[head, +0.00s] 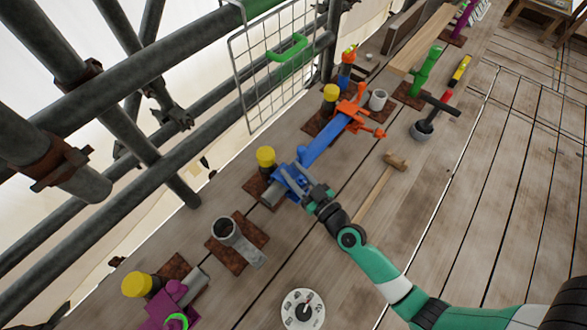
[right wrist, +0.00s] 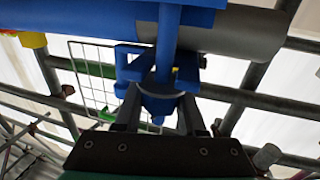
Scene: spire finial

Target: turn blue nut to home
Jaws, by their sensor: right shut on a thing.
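The blue nut piece (head: 288,180) sits at the near end of a blue bar (head: 325,140), beside a grey tube stub on a rusty plate. My right gripper (head: 318,194) reaches it from the lower right and is shut on it. In the right wrist view the two dark fingers (right wrist: 160,118) stand either side of a blue rounded part (right wrist: 160,101) under a blue shaft. A blue tube with a grey end (right wrist: 232,36) crosses above. The fingers hide part of the nut, and I cannot read its angle or any home mark. My left gripper is out of view.
A yellow-capped post (head: 265,157) stands close to the blue piece. An orange clamp (head: 352,112) is at the bar's far end. A wooden-handled hammer (head: 395,162) lies right of the bar. A white dial (head: 303,309) is in front.

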